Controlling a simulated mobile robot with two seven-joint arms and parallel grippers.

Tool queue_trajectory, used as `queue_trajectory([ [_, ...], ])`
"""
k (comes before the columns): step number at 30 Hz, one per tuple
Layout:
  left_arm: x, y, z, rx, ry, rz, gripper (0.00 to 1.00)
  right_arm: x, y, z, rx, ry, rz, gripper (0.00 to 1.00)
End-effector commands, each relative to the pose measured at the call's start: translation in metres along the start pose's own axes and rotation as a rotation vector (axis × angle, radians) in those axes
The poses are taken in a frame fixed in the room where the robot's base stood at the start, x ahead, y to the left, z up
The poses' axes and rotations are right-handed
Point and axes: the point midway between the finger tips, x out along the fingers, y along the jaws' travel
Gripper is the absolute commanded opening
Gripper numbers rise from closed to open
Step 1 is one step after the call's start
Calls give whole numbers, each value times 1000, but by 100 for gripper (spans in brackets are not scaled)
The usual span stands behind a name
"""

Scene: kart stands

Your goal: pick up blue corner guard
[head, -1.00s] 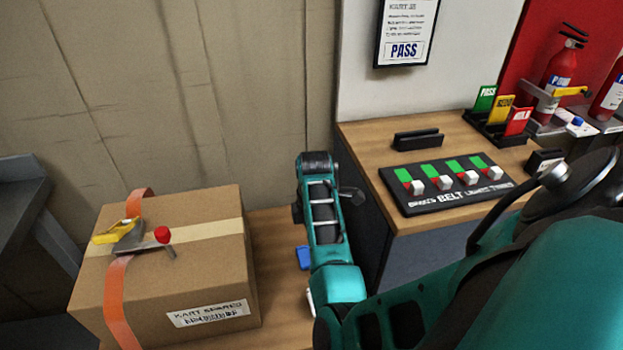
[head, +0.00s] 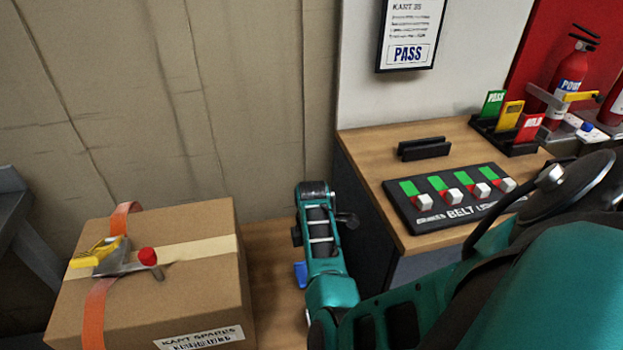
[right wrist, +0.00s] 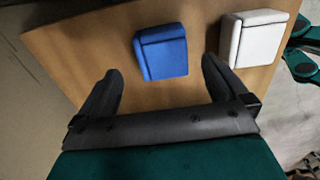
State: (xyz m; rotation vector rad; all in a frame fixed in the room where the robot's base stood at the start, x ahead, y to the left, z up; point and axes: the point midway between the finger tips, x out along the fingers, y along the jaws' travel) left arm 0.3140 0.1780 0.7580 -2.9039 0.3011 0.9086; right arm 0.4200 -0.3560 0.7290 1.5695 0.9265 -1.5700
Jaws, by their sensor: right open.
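The blue corner guard (right wrist: 162,52) lies on the wooden table top in the right wrist view, just beyond the gap between my right gripper's fingers. My right gripper (right wrist: 160,66) is open and empty, with one finger to either side of the line to the guard. In the head view a small part of the blue corner guard (head: 301,274) shows at the left edge of my right arm, which hides the rest. My right gripper is hidden in the head view.
A white corner guard (right wrist: 255,38) lies right of the blue one, near the table edge. A strapped cardboard box (head: 200,285) with a yellow-handled clamp (head: 110,255) stands left of my arm. A higher counter (head: 372,148) with a switch panel (head: 455,200) stands right.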

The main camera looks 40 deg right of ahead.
Motion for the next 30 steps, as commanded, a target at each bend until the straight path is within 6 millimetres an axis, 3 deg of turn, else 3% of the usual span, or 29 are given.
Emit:
queue_trajectory([
  [9, 9, 0, 12, 0, 0, 0, 43, 45, -3, 4, 0, 2, -1, 100],
  [18, 9, 1, 12, 0, 1, 1, 43, 48, -3, 4, 0, 1, 0, 100],
  [30, 10, 0, 8, 1, 8, 1, 43, 48, -3, 4, 0, 1, 0, 63],
])
